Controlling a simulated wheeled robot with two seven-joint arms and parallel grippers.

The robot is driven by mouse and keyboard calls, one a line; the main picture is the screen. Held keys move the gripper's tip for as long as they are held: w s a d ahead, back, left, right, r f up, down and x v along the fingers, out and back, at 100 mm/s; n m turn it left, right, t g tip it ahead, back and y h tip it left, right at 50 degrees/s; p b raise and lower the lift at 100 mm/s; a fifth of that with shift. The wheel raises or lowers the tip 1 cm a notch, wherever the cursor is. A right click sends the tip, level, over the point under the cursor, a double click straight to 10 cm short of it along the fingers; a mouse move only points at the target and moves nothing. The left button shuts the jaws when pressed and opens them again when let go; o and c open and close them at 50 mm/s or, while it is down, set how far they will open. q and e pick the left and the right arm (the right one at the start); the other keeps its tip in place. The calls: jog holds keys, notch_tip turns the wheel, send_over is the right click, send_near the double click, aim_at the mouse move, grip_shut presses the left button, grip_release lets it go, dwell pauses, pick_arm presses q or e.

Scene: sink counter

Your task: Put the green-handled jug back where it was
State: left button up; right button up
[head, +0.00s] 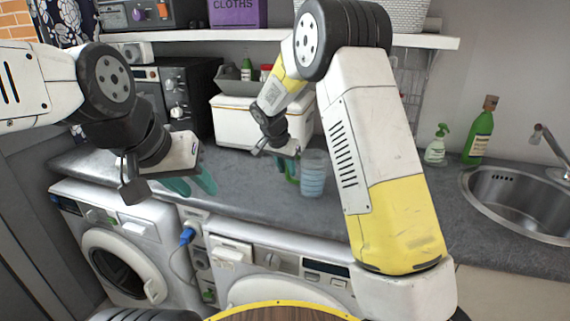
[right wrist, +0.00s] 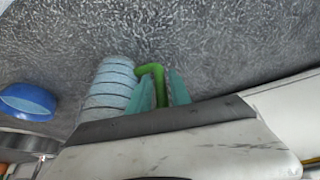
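The jug (head: 313,182) is pale blue and ribbed, with a green handle (head: 292,172) on its left side. It is upright at the middle of the grey counter; I cannot tell whether its base touches the surface. My right gripper (head: 283,163) reaches in from above, its teal fingers on either side of the handle. In the right wrist view the jug (right wrist: 108,90) is beside the fingers, and the green handle (right wrist: 158,82) is closely pinched between them. My left gripper (head: 192,184) is open and empty above the counter's left part, fingers apart.
A white box (head: 240,122) with a grey caddy stands behind the jug. A green spray bottle (head: 437,146), a green bottle (head: 480,136) and the sink (head: 515,200) are right. A blue round object (right wrist: 28,100) lies apart from the jug. A shelf (head: 270,38) overhangs the back.

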jog(key=shift+o, duration=0.7)
